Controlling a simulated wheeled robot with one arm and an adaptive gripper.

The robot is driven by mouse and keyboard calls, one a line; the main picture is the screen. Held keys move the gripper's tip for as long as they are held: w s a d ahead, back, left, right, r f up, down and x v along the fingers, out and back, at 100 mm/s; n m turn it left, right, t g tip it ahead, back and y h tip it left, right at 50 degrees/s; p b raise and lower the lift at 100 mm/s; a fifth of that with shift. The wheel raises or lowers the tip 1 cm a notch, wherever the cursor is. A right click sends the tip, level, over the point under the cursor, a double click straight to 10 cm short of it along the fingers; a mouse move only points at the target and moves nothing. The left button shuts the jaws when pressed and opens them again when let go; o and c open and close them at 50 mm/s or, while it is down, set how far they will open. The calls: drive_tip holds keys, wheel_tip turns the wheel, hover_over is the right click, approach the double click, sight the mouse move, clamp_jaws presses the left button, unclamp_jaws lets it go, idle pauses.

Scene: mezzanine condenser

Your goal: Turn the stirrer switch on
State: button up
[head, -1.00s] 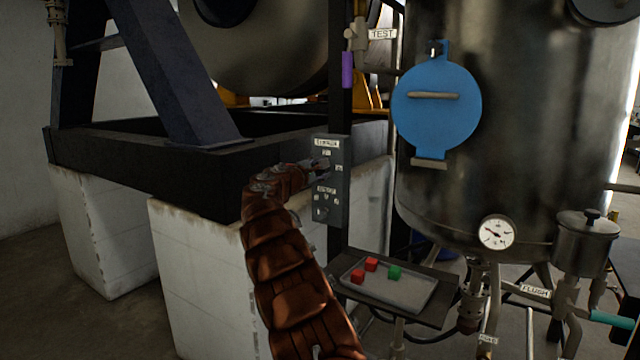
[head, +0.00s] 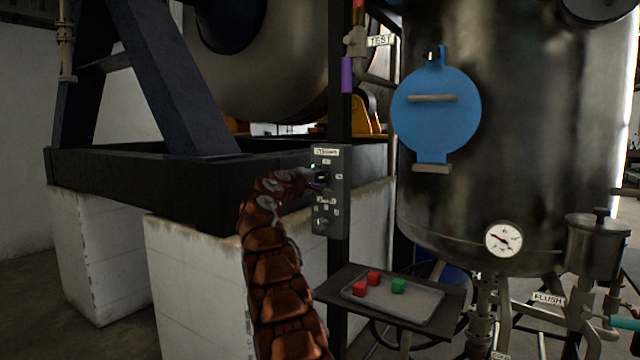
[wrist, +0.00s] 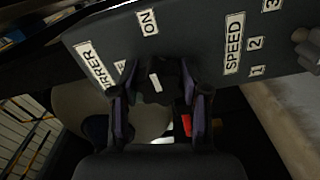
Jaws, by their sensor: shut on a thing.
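The stirrer switch is a dark knob (wrist: 157,85) with a white mark, on the upper part of a grey control panel (head: 330,200). My gripper (head: 317,178) reaches the panel from the left in the head view. In the wrist view, its fingers (wrist: 160,92) are closed on the two sides of the knob. The knob's white mark points roughly toward the ON label (wrist: 147,22). Another label beside the STIRRER label is partly hidden by a finger.
A lower knob (head: 321,225) belongs to the SPEED section (wrist: 234,45). Below the panel, a tray (head: 420,311) holds red and green cubes. A steel tank (head: 530,130) with a blue round cover (head: 436,120) stands to the right. A dark frame (head: 110,175) on white blocks is behind my arm.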

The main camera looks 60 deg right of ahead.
drive_tip(key=shift+s+m, duration=0.1)
drive_tip(key=shift+m, duration=0.3)
drive_tip(key=o, duration=1.1)
drive_tip(key=shift+o, duration=0.2)
